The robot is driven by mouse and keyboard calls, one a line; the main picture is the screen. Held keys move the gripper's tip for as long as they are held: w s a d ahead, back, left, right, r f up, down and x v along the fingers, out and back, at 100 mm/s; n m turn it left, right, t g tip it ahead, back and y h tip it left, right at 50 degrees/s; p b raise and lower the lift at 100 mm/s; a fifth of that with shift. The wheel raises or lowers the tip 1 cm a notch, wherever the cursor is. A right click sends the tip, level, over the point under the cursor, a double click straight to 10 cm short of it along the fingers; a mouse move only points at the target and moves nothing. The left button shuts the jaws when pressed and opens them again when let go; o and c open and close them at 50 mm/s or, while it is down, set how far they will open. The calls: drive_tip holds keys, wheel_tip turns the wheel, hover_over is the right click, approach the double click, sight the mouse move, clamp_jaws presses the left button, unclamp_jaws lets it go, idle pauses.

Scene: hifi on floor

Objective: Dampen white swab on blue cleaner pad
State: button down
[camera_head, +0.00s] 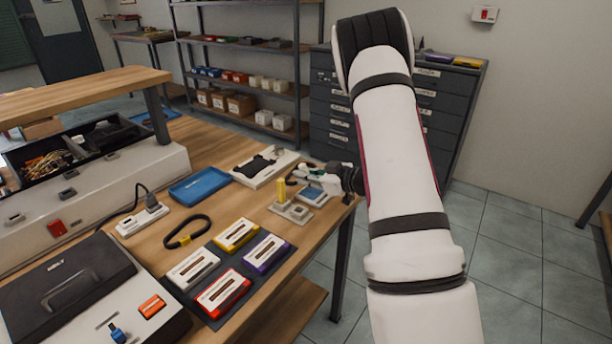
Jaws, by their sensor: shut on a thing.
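The blue cleaner pad (313,195) lies in a pale tray near the right end of the workbench. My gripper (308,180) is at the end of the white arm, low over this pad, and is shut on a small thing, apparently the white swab. The swab is too small and too hidden by the fingers to make out clearly, and I cannot tell whether it touches the pad. Left of the pad, a yellow upright piece (282,190) stands in a small pale holder (290,211).
A dark mat (213,252) with several coloured cartridges lies in front left. A black strap loop (187,232), a blue tray (200,184) and a white board with a black part (265,165) are nearby. The bench's right edge is close to my gripper.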

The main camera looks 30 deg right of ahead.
sight(306, 168)
idle(0.5)
drive_tip(key=shift+r+p, duration=2.7)
drive_tip(key=shift+r, duration=0.85)
drive_tip(key=shift+f, duration=0.1)
